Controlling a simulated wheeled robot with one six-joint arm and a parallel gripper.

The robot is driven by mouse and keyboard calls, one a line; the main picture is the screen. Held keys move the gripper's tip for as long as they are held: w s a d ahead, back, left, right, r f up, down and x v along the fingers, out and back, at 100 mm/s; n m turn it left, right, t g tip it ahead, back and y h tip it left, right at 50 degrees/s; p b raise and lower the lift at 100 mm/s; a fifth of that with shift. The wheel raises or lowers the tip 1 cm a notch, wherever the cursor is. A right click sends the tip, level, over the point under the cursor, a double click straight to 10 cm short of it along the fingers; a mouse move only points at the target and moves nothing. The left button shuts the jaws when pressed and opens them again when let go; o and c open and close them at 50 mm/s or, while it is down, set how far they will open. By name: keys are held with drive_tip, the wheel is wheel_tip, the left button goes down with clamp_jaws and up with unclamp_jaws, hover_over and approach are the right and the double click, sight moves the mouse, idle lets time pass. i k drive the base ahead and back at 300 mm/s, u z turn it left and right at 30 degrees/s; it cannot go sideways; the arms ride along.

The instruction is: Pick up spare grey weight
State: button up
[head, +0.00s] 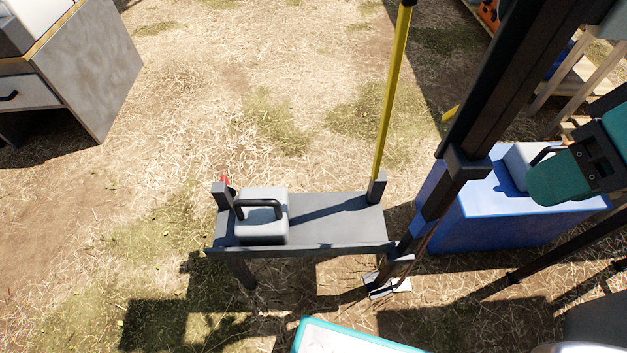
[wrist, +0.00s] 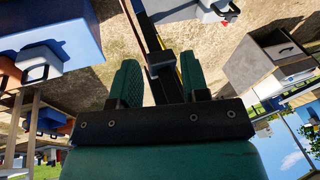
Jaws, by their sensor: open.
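Two grey block weights with dark handles show in the head view, and I cannot tell by looks which is the spare. One grey weight (head: 525,163) sits on top of the blue box (head: 480,215) at the right, partly hidden by my gripper. The other grey weight (head: 262,222) sits at the left end of a dark grey bench (head: 330,222). My gripper (head: 588,160) is green, open and empty, and appears just right of the blue box's weight in the picture. In the wrist view its fingers (wrist: 159,82) stand apart with nothing between them.
A yellow pole (head: 394,90) rises from the bench's right end. A dark upright post (head: 480,120) stands between the bench and the blue box. A grey cabinet (head: 90,75) is at the upper left. Straw-covered ground is clear in the middle.

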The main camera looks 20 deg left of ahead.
sight(261, 213)
drive_tip(key=k, duration=0.4)
drive_tip(key=u, duration=1.2)
drive_tip(key=i, duration=0.3)
drive_tip(key=z, duration=1.6)
drive_tip(key=k, duration=0.8)
drive_tip(key=u, duration=1.55)
drive_tip(key=i, duration=0.5)
drive_tip(key=u, duration=0.05)
